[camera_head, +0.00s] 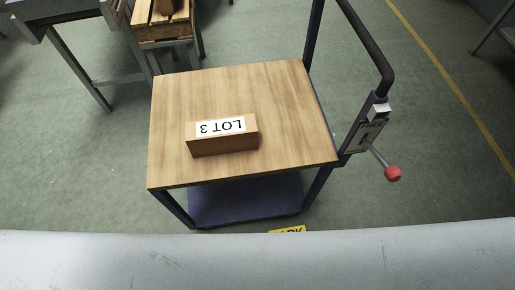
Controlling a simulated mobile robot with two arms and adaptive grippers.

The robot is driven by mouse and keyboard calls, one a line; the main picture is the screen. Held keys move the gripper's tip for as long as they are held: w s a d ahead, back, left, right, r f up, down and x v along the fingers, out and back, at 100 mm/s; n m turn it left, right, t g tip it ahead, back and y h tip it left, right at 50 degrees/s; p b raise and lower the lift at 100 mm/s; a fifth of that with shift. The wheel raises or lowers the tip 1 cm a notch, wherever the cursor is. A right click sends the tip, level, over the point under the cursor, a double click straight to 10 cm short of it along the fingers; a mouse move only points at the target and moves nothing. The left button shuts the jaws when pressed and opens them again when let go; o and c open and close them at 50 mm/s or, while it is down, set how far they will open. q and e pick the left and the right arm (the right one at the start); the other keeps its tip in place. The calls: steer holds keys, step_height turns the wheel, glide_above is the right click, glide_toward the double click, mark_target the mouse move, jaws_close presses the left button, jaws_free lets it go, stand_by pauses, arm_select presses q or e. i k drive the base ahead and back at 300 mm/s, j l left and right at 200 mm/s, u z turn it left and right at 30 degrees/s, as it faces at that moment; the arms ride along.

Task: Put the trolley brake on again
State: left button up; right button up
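The trolley (275,95) stands ahead of me, with a wooden top, a dark blue frame and a lower blue shelf (245,203). Its dark push handle (366,35) rises at the right side. On the handle's post is a light plate (363,137) with small markings I cannot read. A brake lever with a red knob (393,173) sticks out from this plate, down to the right. A brown block labelled LOT 3 (222,143) lies on the trolley top, its label upside down to me. Neither of my grippers shows in this view.
A wide pale grey surface (250,262) fills the bottom of the view. A yellow sign (288,230) shows partly above its edge. A grey table (70,22) and a slatted wooden crate (165,25) stand at the upper left. Green floor with a yellow line (440,70) lies free at right.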

mark_target(393, 173)
steer(key=z, duration=1.5)
